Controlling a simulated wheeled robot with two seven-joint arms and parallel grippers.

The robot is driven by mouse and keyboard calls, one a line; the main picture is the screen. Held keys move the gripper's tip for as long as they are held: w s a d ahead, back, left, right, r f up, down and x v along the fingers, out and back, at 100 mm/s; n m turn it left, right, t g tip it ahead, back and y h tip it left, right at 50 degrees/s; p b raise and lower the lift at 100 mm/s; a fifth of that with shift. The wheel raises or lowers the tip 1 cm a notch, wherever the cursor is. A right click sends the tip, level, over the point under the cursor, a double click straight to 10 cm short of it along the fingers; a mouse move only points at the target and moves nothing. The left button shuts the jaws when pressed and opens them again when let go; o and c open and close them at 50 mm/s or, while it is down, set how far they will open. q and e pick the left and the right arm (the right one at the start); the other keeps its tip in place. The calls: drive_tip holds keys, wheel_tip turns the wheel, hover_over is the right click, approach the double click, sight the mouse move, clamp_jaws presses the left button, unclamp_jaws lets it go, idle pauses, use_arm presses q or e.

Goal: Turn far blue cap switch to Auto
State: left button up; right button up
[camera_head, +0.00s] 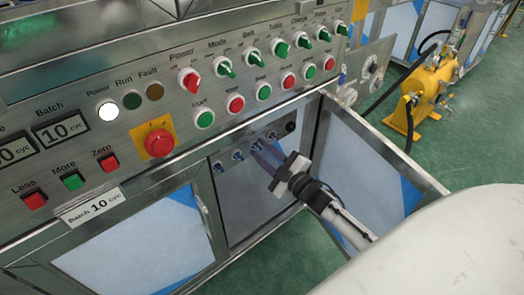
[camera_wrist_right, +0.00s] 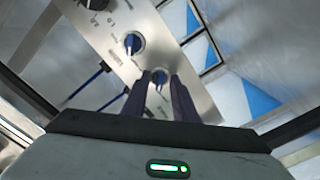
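A row of several blue cap switches is on a metal panel in the open lower bay, including one (camera_head: 272,135) next to a black knob (camera_head: 291,126). In the right wrist view, one blue switch (camera_wrist_right: 134,42) sits nearest the black knob (camera_wrist_right: 95,4), with a white pointer mark. Another blue switch (camera_wrist_right: 160,77) shows between the fingertips of my right gripper (camera_wrist_right: 162,74). The fingers are apart, with a gap around that switch; contact cannot be told. In the head view the right gripper (camera_head: 257,151) reaches toward the panel. The label text is too small to read. My left gripper is out of view.
An open door panel (camera_head: 362,170) stands right of the bay, close to my right arm. Above is the main console with green and red switches, push buttons and a red emergency stop (camera_head: 159,143). A yellow machine (camera_head: 425,90) stands behind on the green floor.

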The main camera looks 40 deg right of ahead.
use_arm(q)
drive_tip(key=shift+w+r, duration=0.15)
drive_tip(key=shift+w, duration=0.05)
use_arm(e)
drive_tip(key=shift+s, duration=0.1)
